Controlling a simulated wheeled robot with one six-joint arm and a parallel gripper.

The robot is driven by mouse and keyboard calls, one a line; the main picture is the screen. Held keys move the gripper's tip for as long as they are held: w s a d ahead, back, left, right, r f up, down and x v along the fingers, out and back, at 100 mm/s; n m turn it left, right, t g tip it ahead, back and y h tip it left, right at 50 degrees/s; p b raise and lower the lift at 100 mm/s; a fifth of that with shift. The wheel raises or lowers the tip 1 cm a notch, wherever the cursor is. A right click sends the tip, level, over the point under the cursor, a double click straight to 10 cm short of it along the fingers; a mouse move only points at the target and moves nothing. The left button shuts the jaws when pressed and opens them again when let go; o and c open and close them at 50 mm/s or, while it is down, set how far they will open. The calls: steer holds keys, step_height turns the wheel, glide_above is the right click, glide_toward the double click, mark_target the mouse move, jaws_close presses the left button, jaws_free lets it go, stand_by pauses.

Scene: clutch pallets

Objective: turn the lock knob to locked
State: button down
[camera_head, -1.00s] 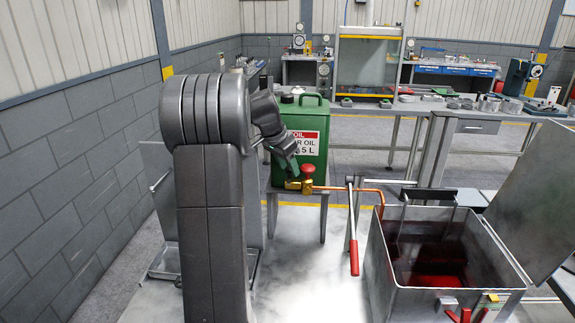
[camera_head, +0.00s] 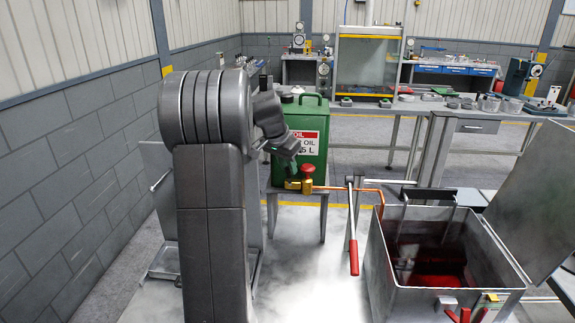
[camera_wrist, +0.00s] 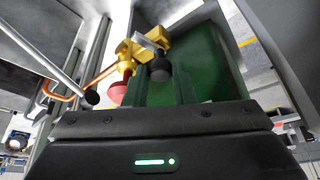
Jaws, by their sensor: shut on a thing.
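A brass valve (camera_head: 295,185) with a red knob (camera_head: 308,170) sits in front of the green oil can. In the wrist view the brass valve (camera_wrist: 150,48) shows beyond my fingertips, with the red knob (camera_wrist: 118,92) to their left and partly hidden. A dark round knob (camera_wrist: 160,70) lies between the two fingers of my gripper (camera_wrist: 161,78), which is shut on it. A grey bar-like piece shows on the brass just above this knob. I cannot read any lock marking. In the head view my gripper (camera_head: 287,150) is tilted and mostly hides the contact.
The green oil can (camera_head: 312,135) stands close behind my gripper. A copper pipe (camera_head: 350,190) runs right from the valve, past a red-handled lever (camera_head: 354,255), to an open metal tank (camera_head: 440,300) with reddish liquid. A workbench (camera_head: 470,118) stands behind.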

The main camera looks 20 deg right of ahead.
steer(key=n, duration=0.1)
steer(key=n+t+y+p, duration=0.1)
steer(key=n, duration=0.1)
steer(key=shift+s+d+r+n, duration=0.1)
steer(key=shift+r+n, duration=0.05)
steer(key=shift+n, duration=0.15)
steer(key=n+y+p, duration=0.1)
steer(key=n, duration=0.2)
steer(key=shift+d+n+t+p, duration=0.1)
steer(key=shift+n+t+p, duration=0.2)
steer(key=shift+t, duration=0.1)
steer(key=n+y+p, duration=0.1)
steer(key=n, duration=0.2)
steer(key=shift+d+n+y, duration=0.1)
steer(key=shift+n+y, duration=0.8)
steer(key=shift+n, duration=1.3)
steer(key=c, duration=1.2)
jaws_free()
steer(key=shift+d, duration=0.1)
steer(key=shift+c, duration=0.2)
